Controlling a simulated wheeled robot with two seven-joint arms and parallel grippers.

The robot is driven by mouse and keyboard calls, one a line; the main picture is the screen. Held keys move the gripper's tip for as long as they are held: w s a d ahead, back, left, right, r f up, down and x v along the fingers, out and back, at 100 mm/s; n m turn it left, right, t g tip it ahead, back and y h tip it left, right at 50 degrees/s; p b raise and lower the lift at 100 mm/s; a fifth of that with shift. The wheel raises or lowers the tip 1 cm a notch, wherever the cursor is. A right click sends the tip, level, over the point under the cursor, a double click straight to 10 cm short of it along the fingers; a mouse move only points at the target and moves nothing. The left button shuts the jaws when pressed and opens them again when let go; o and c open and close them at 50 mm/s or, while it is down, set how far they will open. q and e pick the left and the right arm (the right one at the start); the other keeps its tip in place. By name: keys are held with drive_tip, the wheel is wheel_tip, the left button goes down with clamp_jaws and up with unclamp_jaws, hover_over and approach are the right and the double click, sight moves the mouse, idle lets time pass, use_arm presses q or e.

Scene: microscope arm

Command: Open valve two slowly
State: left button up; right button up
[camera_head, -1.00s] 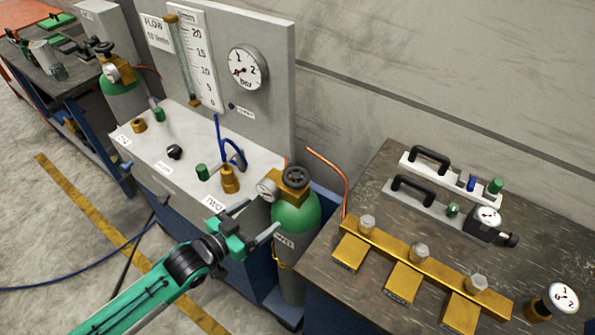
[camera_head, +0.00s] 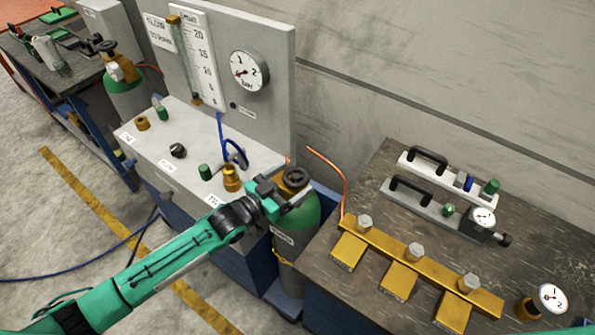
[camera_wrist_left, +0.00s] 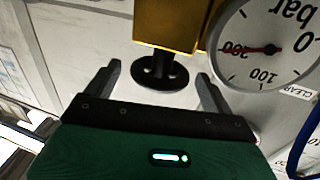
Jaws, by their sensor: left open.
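The black handwheel (camera_head: 295,177) tops the brass valve on a green gas cylinder (camera_head: 308,215) beside the panel bench, next to the partly hidden label that read TWO (camera_head: 213,199). My left gripper (camera_head: 284,191) is open at this valve and covers much of the brass body. In the left wrist view the black wheel (camera_wrist_left: 160,72) lies between and slightly beyond the two open fingers (camera_wrist_left: 160,88), with a gap on both sides. The brass block (camera_wrist_left: 170,22) is behind it. A bar gauge (camera_wrist_left: 265,45) sits close to the right finger. My right gripper is not in view.
A brass manifold (camera_head: 415,265) and tools lie on the dark table (camera_head: 385,165) at right. A copper pipe (camera_head: 330,170) rises beside the cylinder. The wall panel (camera_head: 270,110) stands behind, with a brass fitting (camera_head: 231,178) and blue hose near my arm.

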use_arm(q)
drive_tip(key=shift+x, duration=1.05)
drive_tip(key=shift+w+d, duration=0.2)
drive_tip(key=shift+w, duration=0.05)
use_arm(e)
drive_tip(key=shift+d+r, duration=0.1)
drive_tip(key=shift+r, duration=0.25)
use_arm(q)
drive_tip(key=shift+c, duration=0.5)
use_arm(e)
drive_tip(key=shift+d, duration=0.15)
